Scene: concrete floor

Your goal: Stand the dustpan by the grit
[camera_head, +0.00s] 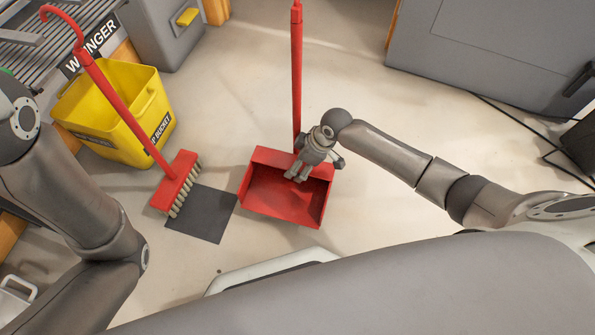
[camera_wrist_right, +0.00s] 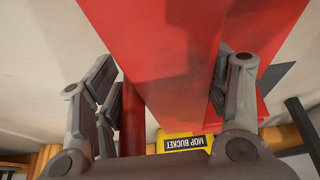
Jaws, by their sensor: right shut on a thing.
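The red dustpan (camera_head: 265,190) with its long upright handle (camera_head: 297,70) is in the middle of the head view. Its open side faces me, and whether it touches the floor is unclear. My right gripper (camera_head: 300,174) is at the back of the pan near the handle's foot, shut on the dustpan; in the right wrist view the fingers (camera_wrist_right: 165,105) straddle its red body (camera_wrist_right: 165,50). A flat dark grey square (camera_head: 205,218) lies on the floor left of the pan; I cannot make out separate grit on it. My left gripper is out of view.
A red broom (camera_head: 176,182) stands at the dark square's left edge, its shaft leaning across the yellow mop bucket (camera_head: 105,105). Grey cabinets (camera_head: 485,50) stand at the back. Floor right of the dustpan is clear; cables lie far right.

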